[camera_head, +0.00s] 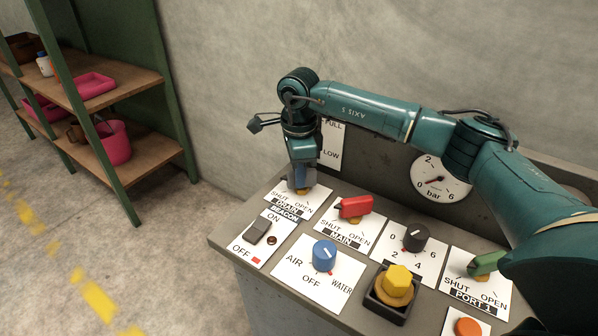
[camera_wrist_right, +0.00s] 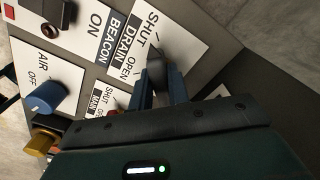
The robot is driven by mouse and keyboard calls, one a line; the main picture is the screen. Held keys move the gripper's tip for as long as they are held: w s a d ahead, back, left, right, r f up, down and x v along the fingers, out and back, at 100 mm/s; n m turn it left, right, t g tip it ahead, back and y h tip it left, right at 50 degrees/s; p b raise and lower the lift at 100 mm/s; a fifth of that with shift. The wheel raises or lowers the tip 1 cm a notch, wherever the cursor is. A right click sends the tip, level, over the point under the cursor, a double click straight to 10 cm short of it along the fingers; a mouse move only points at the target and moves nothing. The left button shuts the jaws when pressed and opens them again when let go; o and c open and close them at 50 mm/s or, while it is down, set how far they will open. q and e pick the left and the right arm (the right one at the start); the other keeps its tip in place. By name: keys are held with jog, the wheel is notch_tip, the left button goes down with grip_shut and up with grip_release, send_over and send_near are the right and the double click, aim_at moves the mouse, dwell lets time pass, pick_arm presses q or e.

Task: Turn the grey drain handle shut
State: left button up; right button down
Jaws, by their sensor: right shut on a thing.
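The grey drain handle (camera_wrist_right: 157,68) shows in the right wrist view between the fingers of my right gripper (camera_wrist_right: 162,88), over the plate marked SHUT, DRAIN and OPEN (camera_wrist_right: 143,30). The gripper is shut on the handle. In the head view my right gripper (camera_head: 301,183) points down at the drain plate (camera_head: 285,208) at the panel's far left corner. It hides most of the handle there, so I cannot tell exactly which mark the handle points to. My left gripper is not in view.
Close by are the red MAIN handle (camera_head: 355,206), the beacon switch (camera_head: 258,231) and the blue selector knob (camera_head: 324,255). A black dial (camera_head: 415,237), yellow knob (camera_head: 398,281) and green PORT 1 handle (camera_head: 485,263) sit farther right. The wall rises behind the panel.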

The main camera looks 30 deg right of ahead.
dwell(0.4)
jog(key=c, duration=1.3)
grip_release()
jog(key=shift+c, duration=0.2)
notch_tip(320, 180, up, 13)
jog(key=shift+r, duration=0.1)
